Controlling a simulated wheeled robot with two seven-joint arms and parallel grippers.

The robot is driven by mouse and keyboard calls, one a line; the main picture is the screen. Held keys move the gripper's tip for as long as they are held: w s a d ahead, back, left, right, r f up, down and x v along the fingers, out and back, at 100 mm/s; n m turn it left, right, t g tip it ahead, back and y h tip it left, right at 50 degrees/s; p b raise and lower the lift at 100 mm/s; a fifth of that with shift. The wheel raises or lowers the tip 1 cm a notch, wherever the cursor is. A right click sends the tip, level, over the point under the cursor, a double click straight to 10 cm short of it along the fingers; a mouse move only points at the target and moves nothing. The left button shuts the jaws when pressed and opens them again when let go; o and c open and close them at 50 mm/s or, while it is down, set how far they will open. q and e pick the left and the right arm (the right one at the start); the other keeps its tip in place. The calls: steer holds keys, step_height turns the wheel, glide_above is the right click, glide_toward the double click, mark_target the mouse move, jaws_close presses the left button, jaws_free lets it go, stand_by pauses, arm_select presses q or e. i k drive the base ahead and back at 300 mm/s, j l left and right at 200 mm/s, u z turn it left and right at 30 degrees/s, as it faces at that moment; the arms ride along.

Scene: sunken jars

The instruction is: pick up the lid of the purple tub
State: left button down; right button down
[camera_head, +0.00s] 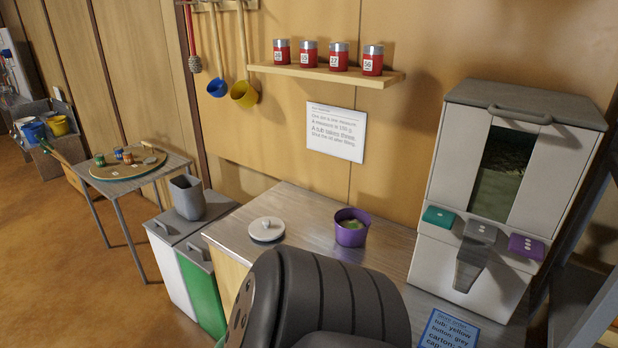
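The purple tub (351,231) stands upright and open on the grey counter. Something pale and greenish shows inside it. A round, pale lid (266,230) with a knob on top lies on the counter to the left of the tub, apart from it. Neither of my grippers shows in the head view. A large dark rounded part, which looks like a link of my own arm, fills the bottom middle and hides the front of the counter.
A dispenser machine (507,190) with teal, grey and purple buttons stands right of the tub. A blue sign (450,331) is at the front right. A grey bin (187,197) is left of the counter. A shelf (325,73) with red tins hangs above.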

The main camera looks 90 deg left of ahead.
mark_target(264, 229)
steer(key=u, duration=3.05)
